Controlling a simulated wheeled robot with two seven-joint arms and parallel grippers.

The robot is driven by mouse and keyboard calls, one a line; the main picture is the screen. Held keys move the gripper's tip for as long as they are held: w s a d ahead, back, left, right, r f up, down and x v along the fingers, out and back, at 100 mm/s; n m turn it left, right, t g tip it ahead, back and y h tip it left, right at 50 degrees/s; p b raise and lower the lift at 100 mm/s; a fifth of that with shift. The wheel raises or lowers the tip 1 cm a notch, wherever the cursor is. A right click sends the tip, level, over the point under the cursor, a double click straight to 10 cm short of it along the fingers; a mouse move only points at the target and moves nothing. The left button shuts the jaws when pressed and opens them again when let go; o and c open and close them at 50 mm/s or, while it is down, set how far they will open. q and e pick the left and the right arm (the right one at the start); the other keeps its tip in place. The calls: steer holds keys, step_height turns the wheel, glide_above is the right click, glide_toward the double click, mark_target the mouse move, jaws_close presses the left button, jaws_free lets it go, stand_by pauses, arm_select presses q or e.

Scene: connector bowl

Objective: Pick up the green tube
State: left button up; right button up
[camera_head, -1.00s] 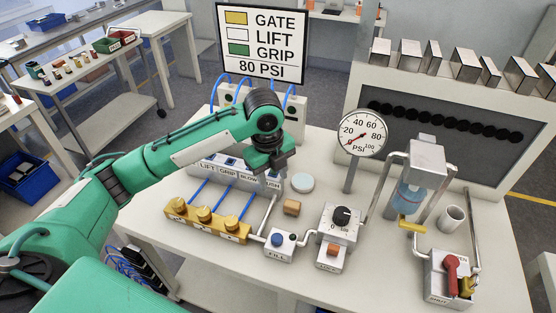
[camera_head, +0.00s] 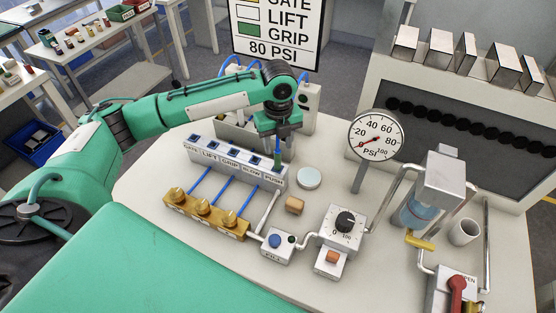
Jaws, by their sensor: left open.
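My left gripper (camera_head: 277,130) hangs pointing down over the back right end of the grey labelled manifold block (camera_head: 235,163). It is open. A short green piece (camera_head: 277,159), which looks like the green tube, stands roughly upright just below the gripper, near the block's right end. I cannot tell whether it lies between the fingers or touches them. The gripper hides its upper part. My right gripper is not in view.
A yellow fitting block (camera_head: 205,216) with blue tubes stands in front of the manifold. A sign (camera_head: 277,30) stands behind.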

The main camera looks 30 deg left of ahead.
mark_target(277, 150)
arm_select(q)
steer(key=shift+s+f+p, duration=0.1)
steer(key=shift+f+p, duration=0.2)
steer(key=shift+f, duration=0.15)
steer(key=f, duration=0.1)
steer(key=f+p, duration=0.1)
steer(key=f, duration=0.1)
steer(key=f+p, duration=0.1)
steer(key=shift+a+f, duration=0.2)
steer(key=shift+a, duration=0.05)
steer(key=shift+f, duration=0.2)
jaws_close()
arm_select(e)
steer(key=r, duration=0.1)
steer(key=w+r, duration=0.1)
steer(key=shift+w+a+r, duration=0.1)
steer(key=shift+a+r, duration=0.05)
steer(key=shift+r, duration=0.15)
